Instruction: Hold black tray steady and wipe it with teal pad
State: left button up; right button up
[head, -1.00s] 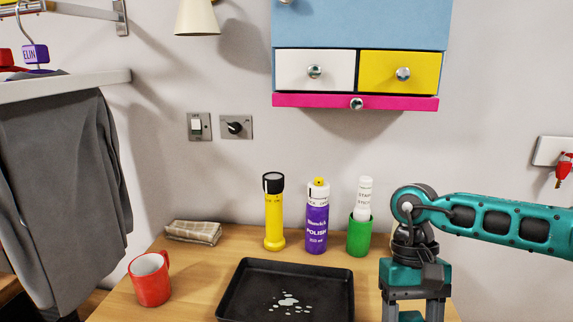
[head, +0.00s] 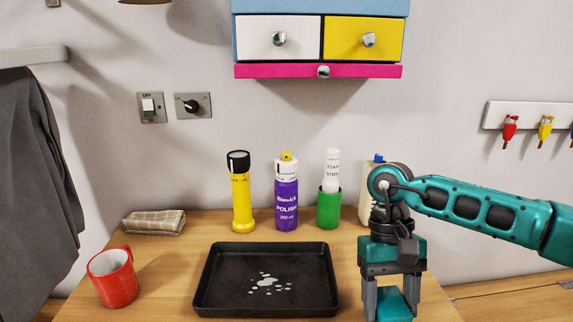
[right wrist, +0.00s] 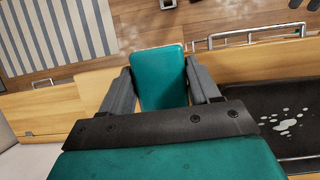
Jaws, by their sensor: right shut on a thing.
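The black tray (head: 215,295) lies flat on the wooden table, with a patch of pale spots (head: 268,283) on its floor. The tray also shows at the right of the right wrist view (right wrist: 270,105). My right gripper (head: 392,300) points down just right of the tray, apart from it. It is shut on the teal pad (head: 395,304), which sits between its fingers; the pad also shows in the right wrist view (right wrist: 160,75). Whether the pad touches the table is hard to tell. My left gripper is not in view.
A red mug (head: 113,278) stands left of the tray. A folded cloth (head: 153,222), yellow torch (head: 240,195), purple polish bottle (head: 286,200) and green cup with a white stick (head: 329,207) line the back. A pale container (head: 366,205) is partly hidden behind my arm.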

jog(key=w+a+m+y, duration=0.1)
jog(key=a+m, duration=0.1)
jog(key=w+a+r+m+y, duration=0.1)
jog(key=w+a+m, duration=0.1)
jog(key=w+a+r+m, duration=0.1)
jog(key=w+a+m, duration=0.1)
jog(key=m, duration=0.1)
jog(key=shift+w+a+t+y, duration=0.15)
jog(key=shift+w+t+y, duration=0.1)
jog(key=shift+t+y, duration=0.15)
jog(key=w+a+r+m+t+y, duration=0.2)
jog(key=w+a+r+m+t, duration=0.25)
jog(key=w+a+m, duration=0.4)
jog(key=shift+s+a+f+m+g, duration=0.15)
jog(key=shift+s+f+m, duration=0.2)
jog(key=shift+f, duration=0.45)
jog(key=shift+s+f+m+g, duration=0.2)
jog(key=shift+f+m, duration=0.3)
jog(key=shift+f, duration=0.35)
jog(key=shift+s+a+f+m+g, duration=0.1)
jog(key=shift+s+f+m, duration=0.25)
jog(key=shift+f, duration=0.45)
